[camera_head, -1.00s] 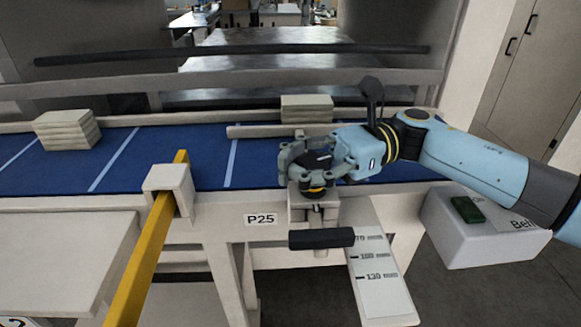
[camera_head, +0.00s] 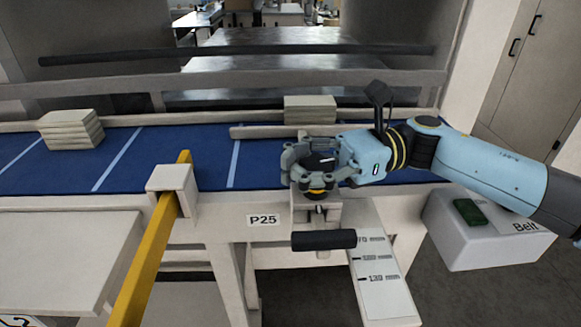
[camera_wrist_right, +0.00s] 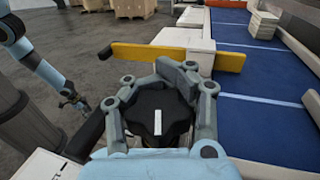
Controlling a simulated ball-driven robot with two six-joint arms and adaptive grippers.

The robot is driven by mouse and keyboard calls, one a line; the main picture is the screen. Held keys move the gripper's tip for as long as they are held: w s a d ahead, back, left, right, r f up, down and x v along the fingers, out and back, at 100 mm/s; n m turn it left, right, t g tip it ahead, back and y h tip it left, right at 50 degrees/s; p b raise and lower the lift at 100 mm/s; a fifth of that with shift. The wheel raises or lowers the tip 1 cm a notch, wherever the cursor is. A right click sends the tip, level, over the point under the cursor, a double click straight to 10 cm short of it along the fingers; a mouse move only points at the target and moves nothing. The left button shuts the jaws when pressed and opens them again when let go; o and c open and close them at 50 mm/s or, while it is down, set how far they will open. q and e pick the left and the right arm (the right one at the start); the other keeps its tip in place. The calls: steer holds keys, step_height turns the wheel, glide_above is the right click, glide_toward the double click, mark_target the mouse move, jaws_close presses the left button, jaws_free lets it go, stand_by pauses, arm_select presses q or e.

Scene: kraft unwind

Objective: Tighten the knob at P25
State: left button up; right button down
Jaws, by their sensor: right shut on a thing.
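The knob (camera_wrist_right: 160,112) is black and lobed, with a white line on its top, as the right wrist view shows. In the head view the knob (camera_head: 318,163) sits on a bracket by the P25 label (camera_head: 263,220), with a yellow ring below it. My right gripper (camera_head: 308,168) is shut around the knob, its fingers on either side; they partly hide its rim. In the right wrist view a small gripper (camera_wrist_right: 73,100), which appears to be my left one, hangs far from the knob at the left. Its fingers are too small to read.
A black handle (camera_head: 323,240) juts out below the knob, beside a scale plate (camera_head: 380,285). A yellow bar (camera_head: 150,250) stands to the left. A white box (camera_head: 480,243) with a green button is at the right. Stacks of flat board (camera_head: 70,130) lie on the blue belt (camera_head: 190,150).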

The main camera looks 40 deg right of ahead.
mark_target(304, 159)
steer(key=m+t+h, duration=0.1)
steer(key=t, duration=0.1)
steer(key=m+t+h+p, duration=0.1)
steer(key=m+t, duration=0.1)
steer(key=shift+w+d, duration=0.2)
steer(key=shift+w, duration=0.15)
steer(key=m+t+h, duration=0.1)
steer(key=m+t, duration=0.1)
steer(key=t+h, duration=0.1)
steer(key=shift+w+d+m+t+h+p, duration=0.25)
steer(key=shift+w+m+t+h+p, duration=0.05)
steer(key=shift+w+m+t+p, duration=0.1)
steer(key=m+t+h, duration=0.2)
steer(key=h, duration=0.1)
steer(key=shift+w+d+m, duration=0.2)
steer(key=shift+d+m, duration=0.1)
steer(key=shift+w+d+r+m+t+h, duration=0.15)
steer(key=shift+d+m+t+h, duration=0.1)
steer(key=shift+m+t+h, duration=0.7)
steer(key=shift+w+d+m+t+h, duration=0.1)
steer(key=shift+d+m+t+h, duration=0.3)
steer(key=shift+h, duration=0.95)
steer(key=shift+a, duration=0.2)
